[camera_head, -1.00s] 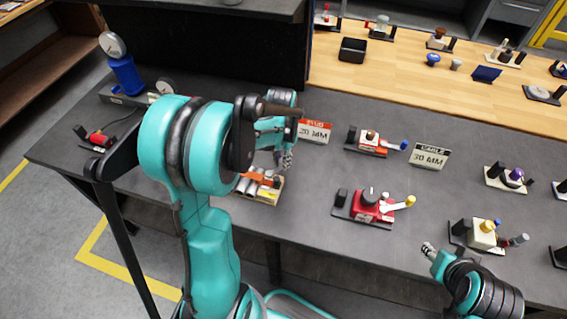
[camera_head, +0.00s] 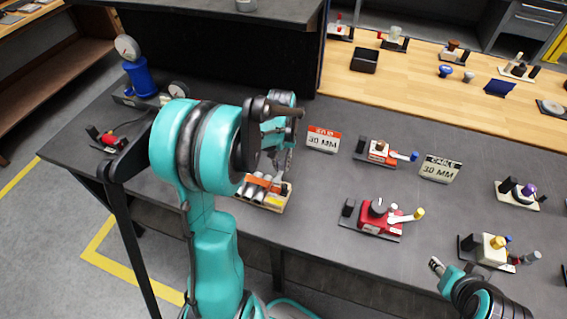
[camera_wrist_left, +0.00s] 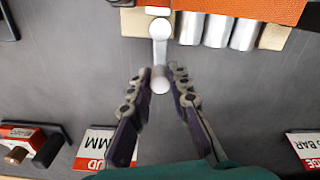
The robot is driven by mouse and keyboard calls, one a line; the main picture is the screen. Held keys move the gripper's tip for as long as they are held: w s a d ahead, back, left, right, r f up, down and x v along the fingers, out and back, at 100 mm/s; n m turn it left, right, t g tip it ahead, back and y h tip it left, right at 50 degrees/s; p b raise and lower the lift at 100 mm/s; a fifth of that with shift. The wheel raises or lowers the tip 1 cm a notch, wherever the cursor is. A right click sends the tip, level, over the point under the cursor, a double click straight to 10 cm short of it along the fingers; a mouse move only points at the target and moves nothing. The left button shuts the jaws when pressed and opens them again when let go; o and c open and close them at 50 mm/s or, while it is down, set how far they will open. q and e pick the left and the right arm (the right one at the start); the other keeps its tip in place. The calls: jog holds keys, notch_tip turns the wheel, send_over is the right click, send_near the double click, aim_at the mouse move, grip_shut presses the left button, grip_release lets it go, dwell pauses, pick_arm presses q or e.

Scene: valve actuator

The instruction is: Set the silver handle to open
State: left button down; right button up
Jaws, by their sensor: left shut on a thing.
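The silver handle (camera_wrist_left: 160,52) is a short pale lever with a round knob at its end. In the left wrist view it runs from the edge of a block with several silver cylinders (camera_wrist_left: 243,35) and an orange band (camera_wrist_left: 275,10). My left gripper (camera_wrist_left: 161,82) is shut on the handle's knob end, one finger on each side. In the head view my left gripper (camera_head: 284,162) is beside the same cylinder block (camera_head: 265,190), and my arm hides much of the handle. My right gripper (camera_head: 436,266) is low at the right, near the table's front edge, too small to read.
A red valve unit with a yellow-tipped lever (camera_head: 378,218) stands right of the block. An orange-and-white sign (camera_head: 323,140) and a small unit with a blue-tipped lever (camera_head: 384,153) are behind. A blue gauge device (camera_head: 140,75) stands at the far left.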

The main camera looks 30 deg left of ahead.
aim_at(281, 163)
dwell(0.3)
pick_arm(q)
jog(key=c, duration=1.4)
grip_release()
jog(key=shift+r, duration=0.1)
notch_tip(281, 163, up, 12)
jog(key=shift+f, duration=0.1)
jog(key=shift+s, duration=0.1)
